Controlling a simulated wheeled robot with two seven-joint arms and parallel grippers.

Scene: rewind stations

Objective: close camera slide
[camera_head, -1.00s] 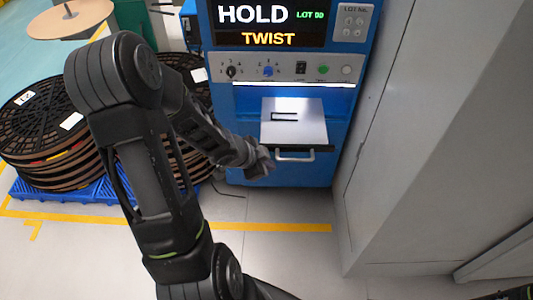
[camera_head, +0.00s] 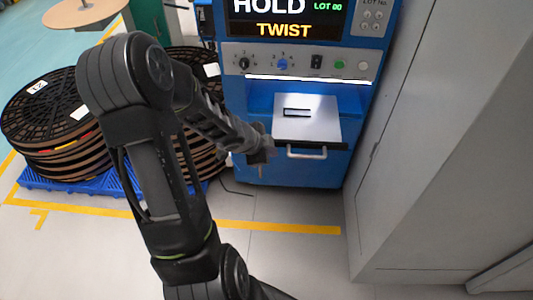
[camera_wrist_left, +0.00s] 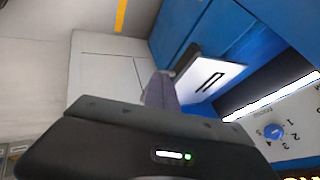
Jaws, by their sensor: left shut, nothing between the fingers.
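The camera slide (camera_head: 322,128) is a pale flat plate with a dark rectangular outline on it, in the lit bay of the blue machine. It sticks out toward me, with a dark front edge and a silver handle (camera_head: 307,153) below. My left gripper (camera_head: 264,154) is shut and empty, just left of the slide's front left corner. In the left wrist view the finger (camera_wrist_left: 160,91) shows in front of the slide (camera_wrist_left: 212,75); I cannot tell whether they touch. My right gripper is out of view.
The machine's panel (camera_head: 300,64) has knobs and buttons, under a screen (camera_head: 285,22) reading HOLD, TWIST. Stacked black reels (camera_head: 45,110) stand on a blue pallet at left. A grey cabinet (camera_head: 430,140) closes off the right side. The floor in front is clear.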

